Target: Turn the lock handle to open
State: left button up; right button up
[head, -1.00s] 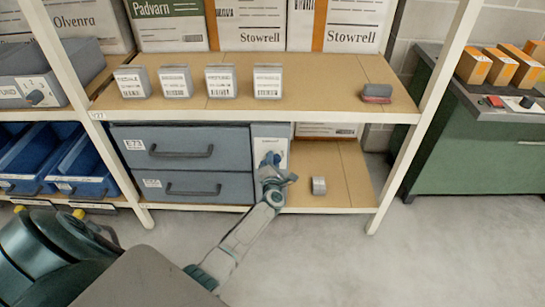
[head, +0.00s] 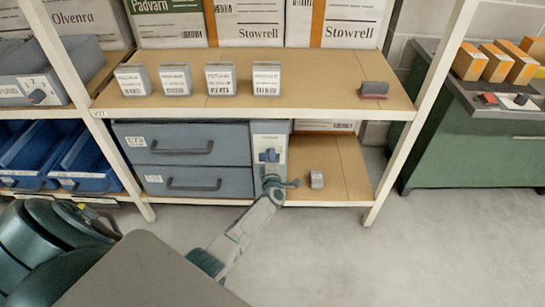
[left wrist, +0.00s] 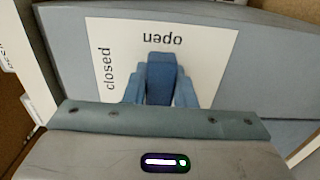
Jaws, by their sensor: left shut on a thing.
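The lock's pale panel (head: 269,138) is on the lower shelf, right of the grey-blue drawers. In the left wrist view, the panel (left wrist: 215,48) has "open" upside down at the top and "closed" up the left side. The blue lock handle (left wrist: 160,76) points up the picture towards "open". My left gripper (left wrist: 160,93) is shut on it, one finger on each side. In the head view, my left gripper (head: 270,160) is in front of the lower panel, and the handle is hard to tell from the fingers. My right gripper is not in view.
The drawers (head: 185,147) have dark bar handles. Several labelled boxes stand on the upper shelf (head: 310,90). The floor (head: 330,250) in front is clear.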

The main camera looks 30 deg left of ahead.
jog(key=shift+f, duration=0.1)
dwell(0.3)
pick_arm(q)
jog(key=o, duration=1)
jog(key=shift+s+d, duration=0.15)
jog(key=shift+s, duration=0.15)
jog(key=p+v, duration=0.1)
jog(key=v, duration=0.9)
jog(key=shift+s, duration=0.1)
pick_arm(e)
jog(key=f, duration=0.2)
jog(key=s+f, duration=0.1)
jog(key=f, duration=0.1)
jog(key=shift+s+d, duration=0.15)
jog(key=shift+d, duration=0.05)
